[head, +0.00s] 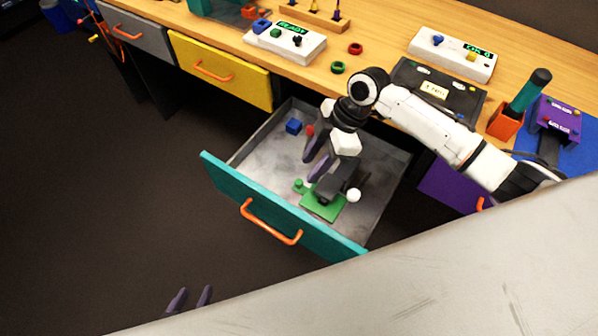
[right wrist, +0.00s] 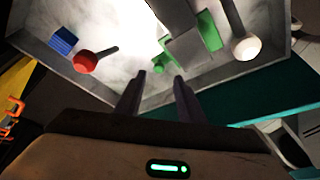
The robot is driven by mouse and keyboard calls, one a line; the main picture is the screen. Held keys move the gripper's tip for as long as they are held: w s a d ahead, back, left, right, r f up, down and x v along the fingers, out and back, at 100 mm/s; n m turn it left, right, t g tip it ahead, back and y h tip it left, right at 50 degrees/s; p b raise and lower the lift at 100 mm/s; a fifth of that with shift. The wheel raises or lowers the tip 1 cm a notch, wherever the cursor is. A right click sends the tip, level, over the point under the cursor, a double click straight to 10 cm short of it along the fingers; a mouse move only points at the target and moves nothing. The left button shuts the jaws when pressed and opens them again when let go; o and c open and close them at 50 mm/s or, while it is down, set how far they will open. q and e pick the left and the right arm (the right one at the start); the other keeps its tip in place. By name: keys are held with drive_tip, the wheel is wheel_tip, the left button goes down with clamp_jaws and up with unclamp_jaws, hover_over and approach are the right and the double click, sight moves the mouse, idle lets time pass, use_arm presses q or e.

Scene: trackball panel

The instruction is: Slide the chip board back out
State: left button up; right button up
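A flat green board (head: 321,208), which I take as the chip board, lies in the open teal drawer with a dark grey block (head: 345,183) over part of it. It also shows in the right wrist view (right wrist: 209,32). A small green knob (right wrist: 160,63) sits at its side. My right gripper (head: 313,158) is over the drawer, its two dark fingers apart with nothing seen between them. In the right wrist view its tips (right wrist: 160,80) point near the green knob; contact is unclear. My left gripper (head: 196,292) is at the bottom of the head view, fingers apart and empty.
The drawer's teal front (head: 280,208) with an orange handle is pulled out. Inside are a blue block (head: 293,126), a red ball on a dark stem (right wrist: 85,62) and a white ball (head: 354,195). The wooden desk above holds several panels and rings.

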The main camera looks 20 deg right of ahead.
sight(300, 182)
drive_tip(key=x, duration=0.6)
drive_tip(key=shift+w+a, duration=0.1)
clamp_jaws()
